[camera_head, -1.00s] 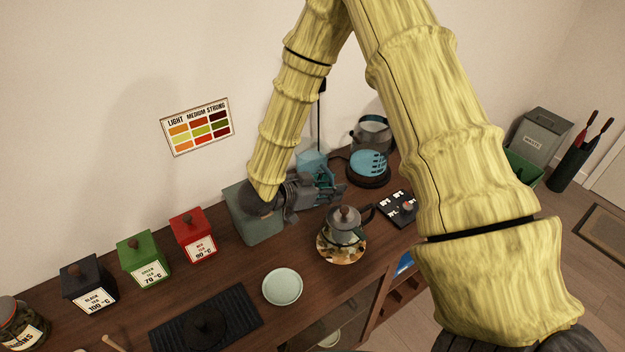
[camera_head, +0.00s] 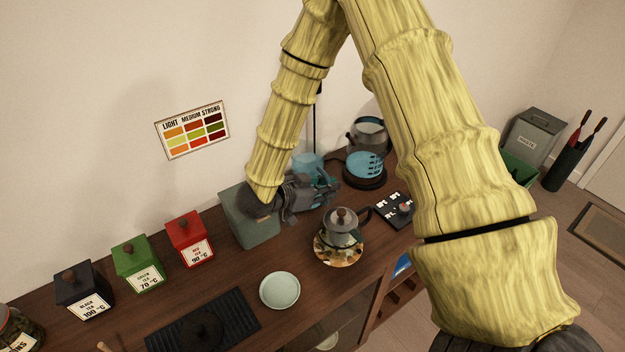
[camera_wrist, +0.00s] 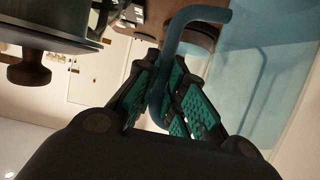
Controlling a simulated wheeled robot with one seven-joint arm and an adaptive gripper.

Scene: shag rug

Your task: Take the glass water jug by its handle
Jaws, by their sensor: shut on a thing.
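The glass water jug (camera_head: 308,161) is pale blue and see-through. It stands at the back of the wooden counter, partly hidden behind my gripper (camera_head: 326,188) in the head view. In the wrist view its clear blue wall (camera_wrist: 270,75) fills the right side, and its bent blue handle (camera_wrist: 185,22) runs down between my fingers. My gripper (camera_wrist: 168,95) is shut on the handle, with the teal pads on either side of it. The jug's base is hidden.
A grey-green box (camera_head: 245,215) stands left of my gripper. A kettle with a wooden knob (camera_head: 342,228) stands in front of it. A blue-topped round device (camera_head: 364,168) and a metal pot (camera_head: 369,133) are to the right. A pale saucer (camera_head: 280,290) lies nearer.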

